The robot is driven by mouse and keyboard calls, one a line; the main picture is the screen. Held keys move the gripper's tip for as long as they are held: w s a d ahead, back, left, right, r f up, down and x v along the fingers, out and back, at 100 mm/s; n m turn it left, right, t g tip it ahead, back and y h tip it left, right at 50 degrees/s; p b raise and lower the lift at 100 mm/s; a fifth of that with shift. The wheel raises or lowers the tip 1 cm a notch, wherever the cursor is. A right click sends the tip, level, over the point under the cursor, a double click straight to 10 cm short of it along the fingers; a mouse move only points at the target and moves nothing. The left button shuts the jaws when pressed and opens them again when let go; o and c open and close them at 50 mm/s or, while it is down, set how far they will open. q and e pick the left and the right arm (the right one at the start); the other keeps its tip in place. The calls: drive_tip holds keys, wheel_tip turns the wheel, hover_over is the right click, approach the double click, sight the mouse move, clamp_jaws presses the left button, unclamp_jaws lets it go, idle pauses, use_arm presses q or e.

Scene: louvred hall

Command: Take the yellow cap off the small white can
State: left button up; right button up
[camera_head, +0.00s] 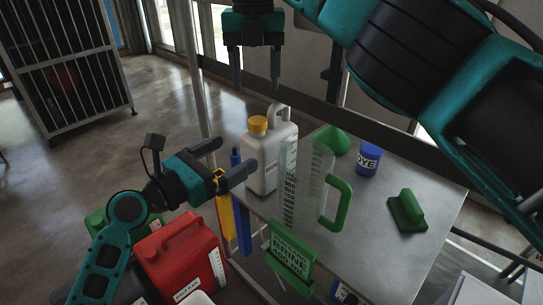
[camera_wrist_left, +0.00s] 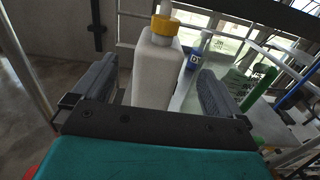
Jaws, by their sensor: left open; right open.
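The small white can (camera_head: 270,160) stands upright on the table, with a handle at its top right and the yellow cap (camera_head: 257,124) on its neck. In the left wrist view the can (camera_wrist_left: 155,75) shows between my fingers, with the cap (camera_wrist_left: 163,25) on top. My left gripper (camera_head: 236,162) is open at the can's left side, its fingertips pointing toward the can's body below the cap; the left wrist view shows the open fingers (camera_wrist_left: 160,90). I cannot tell whether they touch it. My right gripper (camera_head: 254,82) is open and empty, pointing down above the can and cap.
A clear measuring jug (camera_head: 305,180) with a green handle stands right of the can. A blue dye tub (camera_head: 368,160), a green funnel (camera_head: 333,139) and a green brush-like block (camera_head: 407,211) are on the table (camera_head: 385,260). A red canister (camera_head: 180,258) is at lower left.

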sight(267, 134)
use_arm(q)
drive_tip(key=x, duration=1.1)
